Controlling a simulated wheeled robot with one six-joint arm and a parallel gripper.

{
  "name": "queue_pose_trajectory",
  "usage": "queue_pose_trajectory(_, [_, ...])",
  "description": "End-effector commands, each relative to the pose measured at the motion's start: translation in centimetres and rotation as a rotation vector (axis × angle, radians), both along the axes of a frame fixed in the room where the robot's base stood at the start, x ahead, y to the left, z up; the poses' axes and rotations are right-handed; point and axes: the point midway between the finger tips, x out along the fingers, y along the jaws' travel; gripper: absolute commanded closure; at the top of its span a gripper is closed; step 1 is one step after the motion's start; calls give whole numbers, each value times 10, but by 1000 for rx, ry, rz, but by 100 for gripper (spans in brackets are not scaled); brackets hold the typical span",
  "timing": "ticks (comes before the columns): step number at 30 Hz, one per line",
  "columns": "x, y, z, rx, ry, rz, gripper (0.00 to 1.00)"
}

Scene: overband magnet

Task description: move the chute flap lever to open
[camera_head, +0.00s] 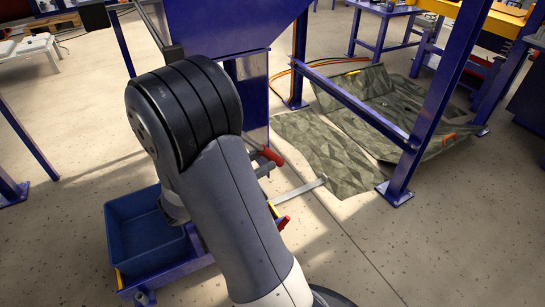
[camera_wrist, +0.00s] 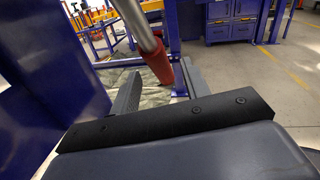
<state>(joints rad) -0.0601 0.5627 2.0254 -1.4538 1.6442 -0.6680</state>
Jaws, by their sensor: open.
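A lever with a metal rod and a red grip (camera_wrist: 157,62) shows in the wrist view. The grip reaches down from the top and appears between the two fingers of my gripper (camera_wrist: 161,72). The fingers are open, with visible space on both sides of the grip; I cannot tell how deep it sits between them. In the head view a red handle (camera_head: 272,157) sticks out beside the blue chute (camera_head: 225,25), and a second red handle (camera_head: 283,223) shows lower down.
A blue bin (camera_head: 118,215) stands at the lower left under the chute. A blue frame post (camera_head: 437,100) and a crumpled camouflage-patterned sheet (camera_head: 310,150) are to the right. A flat metal bar (camera_head: 302,190) juts out to the right. The floor at lower right is clear.

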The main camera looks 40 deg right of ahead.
Motion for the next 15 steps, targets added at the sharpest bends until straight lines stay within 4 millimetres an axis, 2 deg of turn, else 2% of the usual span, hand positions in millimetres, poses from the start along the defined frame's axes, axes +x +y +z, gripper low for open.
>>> queue_pose_trajectory(6, [-3,-29,-1,1,-2,-3,56])
queue_pose_trajectory(15, [-4,-43,0,1,-1,0,56])
